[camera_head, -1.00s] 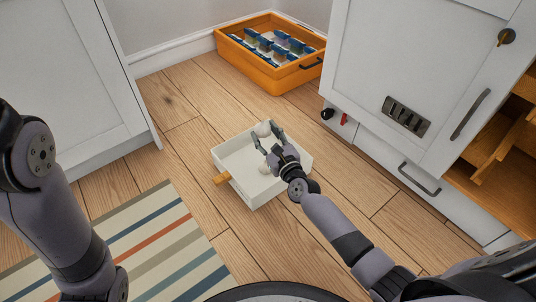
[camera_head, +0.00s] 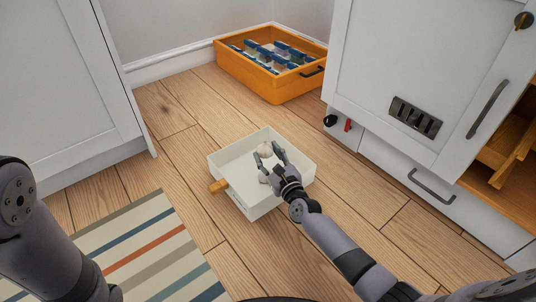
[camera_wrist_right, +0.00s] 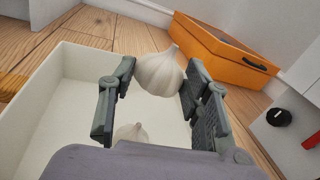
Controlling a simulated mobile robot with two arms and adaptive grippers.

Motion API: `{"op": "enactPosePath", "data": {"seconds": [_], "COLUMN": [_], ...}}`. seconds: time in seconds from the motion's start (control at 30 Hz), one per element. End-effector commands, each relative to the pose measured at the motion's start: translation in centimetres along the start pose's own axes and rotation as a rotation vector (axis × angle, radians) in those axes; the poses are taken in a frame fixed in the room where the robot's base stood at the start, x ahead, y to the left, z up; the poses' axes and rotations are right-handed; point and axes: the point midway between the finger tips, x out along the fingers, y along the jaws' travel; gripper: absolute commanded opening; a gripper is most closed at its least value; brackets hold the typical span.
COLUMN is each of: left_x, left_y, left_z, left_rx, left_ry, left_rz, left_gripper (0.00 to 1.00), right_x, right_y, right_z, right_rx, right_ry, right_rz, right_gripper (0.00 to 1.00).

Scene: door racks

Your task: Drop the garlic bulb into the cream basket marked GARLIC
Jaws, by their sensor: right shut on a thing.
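The cream basket (camera_head: 224,185) stands on the wood floor in mid-view, with a wooden handle (camera_head: 218,187) on its left side. Its marking is too small to read. My right gripper (camera_head: 270,156) is over the basket and shut on a white garlic bulb (camera_head: 264,150). In the right wrist view the held bulb (camera_wrist_right: 158,73) sits between the two fingers, tip up. A second pale bulb (camera_wrist_right: 131,132) lies on the basket floor (camera_wrist_right: 70,120), partly hidden by the wrist. My left arm shows at the left edge, with its gripper out of view.
An orange drawer box (camera_head: 268,84) with blue items stands against the back wall. A white cabinet (camera_head: 425,70) is at the right and another (camera_head: 60,90) at the left. A striped rug (camera_head: 135,250) lies at front left. The floor around the basket is clear.

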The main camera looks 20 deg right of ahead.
Motion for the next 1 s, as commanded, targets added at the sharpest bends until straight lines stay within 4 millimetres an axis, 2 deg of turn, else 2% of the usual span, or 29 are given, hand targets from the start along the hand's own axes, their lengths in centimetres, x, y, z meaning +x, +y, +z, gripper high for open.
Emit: {"op": "enactPosePath", "data": {"seconds": [0.23, 0.27, 0.57, 0.87, 1.0], "left_x": [0.0, 0.0, 0.0, 0.0, 0.7], "left_y": [0.0, 0.0, 0.0, -0.1, -0.2], "left_z": [0.0, 0.0, 0.0, 0.1, 0.4], "left_rx": [0.000, 0.000, 0.000, 0.001, 0.001], "left_ry": [0.001, 0.001, 0.000, -0.003, -0.004], "left_rz": [0.001, 0.001, 0.001, -0.001, -0.001], "left_gripper": [0.40, 0.40, 0.40, 0.40, 0.40], "right_x": [0.0, 0.0, 0.0, 0.0, 0.0], "right_y": [0.0, 0.0, 0.0, 0.0, -0.1], "right_z": [0.0, 0.0, 0.0, 0.0, 0.9], "right_rx": [0.000, 0.000, 0.000, 0.000, 0.001], "right_ry": [-0.001, -0.001, -0.001, 0.000, 0.000], "right_rz": [0.000, 0.000, 0.000, 0.000, 0.000], "right_gripper": [0.20, 0.46, 0.66, 0.68, 0.68]}}
